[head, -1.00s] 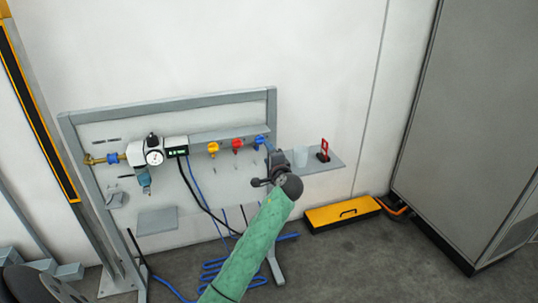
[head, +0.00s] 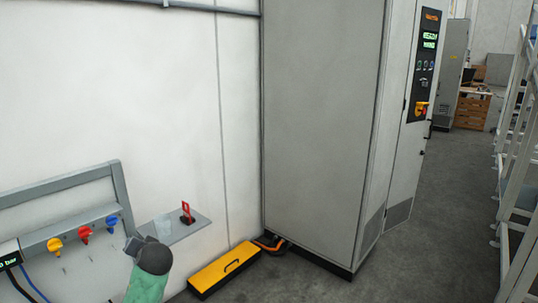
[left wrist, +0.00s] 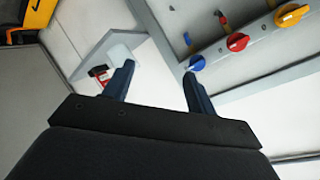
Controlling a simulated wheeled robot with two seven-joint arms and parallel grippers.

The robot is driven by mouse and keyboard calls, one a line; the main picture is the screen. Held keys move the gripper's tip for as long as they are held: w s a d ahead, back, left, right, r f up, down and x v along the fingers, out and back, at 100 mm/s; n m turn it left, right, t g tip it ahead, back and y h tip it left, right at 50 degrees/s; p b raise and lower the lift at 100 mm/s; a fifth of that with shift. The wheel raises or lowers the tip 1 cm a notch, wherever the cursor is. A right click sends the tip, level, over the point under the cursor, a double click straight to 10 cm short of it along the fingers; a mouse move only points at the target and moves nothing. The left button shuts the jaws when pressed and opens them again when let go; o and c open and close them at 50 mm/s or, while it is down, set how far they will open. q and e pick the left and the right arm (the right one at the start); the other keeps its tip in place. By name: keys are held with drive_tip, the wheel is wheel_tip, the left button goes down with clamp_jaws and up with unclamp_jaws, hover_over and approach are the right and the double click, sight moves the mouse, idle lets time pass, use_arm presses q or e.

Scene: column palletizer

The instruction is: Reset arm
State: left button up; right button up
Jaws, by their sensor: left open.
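My left arm in its green sleeve (head: 146,289) comes up from the bottom left of the head view. Its dark wrist joint hides most of the left gripper, which is in front of the panel's right end, by the small shelf. In the left wrist view the left gripper (left wrist: 158,88) is open, with two dark blue fingers apart and nothing between them. Beyond the fingers are a blue knob (left wrist: 196,63), a red knob (left wrist: 237,42) and a yellow knob (left wrist: 291,15). My right gripper is not in view.
A yellow case (head: 222,270) lies on the floor beside a tall grey cabinet (head: 322,120). Open floor (head: 440,220) lies right of the cabinet.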

use_arm(q)
drive_tip(key=s+d+f+g+h+p, duration=0.1)
drive_tip(key=s+d+f+h, duration=0.25)
drive_tip(key=s+d, duration=0.35)
drive_tip(key=s+d+f+m+g+h+p, duration=0.1)
drive_tip(key=s+d+f+h, duration=0.1)
drive_tip(key=s+d+f, duration=0.35)
drive_tip(key=s+d+f+g+h+p, duration=0.1)
drive_tip(key=s+d+f+h, duration=0.15)
drive_tip(key=s+d, duration=0.65)
drive_tip(key=s+d+f+g+h+p, duration=0.1)
drive_tip(key=s+f, duration=0.3)
drive_tip(key=s, duration=0.8)
drive_tip(key=s+d+f+g+h+p, duration=0.1)
drive_tip(key=s+d+f+g+p, duration=0.1)
drive_tip(key=s, duration=1)
wheel_tip(320, 180, down, 3)
drive_tip(key=shift+s+d+f+g, duration=0.15)
drive_tip(key=shift+d+g, duration=0.3)
drive_tip(key=shift+g, duration=0.55)
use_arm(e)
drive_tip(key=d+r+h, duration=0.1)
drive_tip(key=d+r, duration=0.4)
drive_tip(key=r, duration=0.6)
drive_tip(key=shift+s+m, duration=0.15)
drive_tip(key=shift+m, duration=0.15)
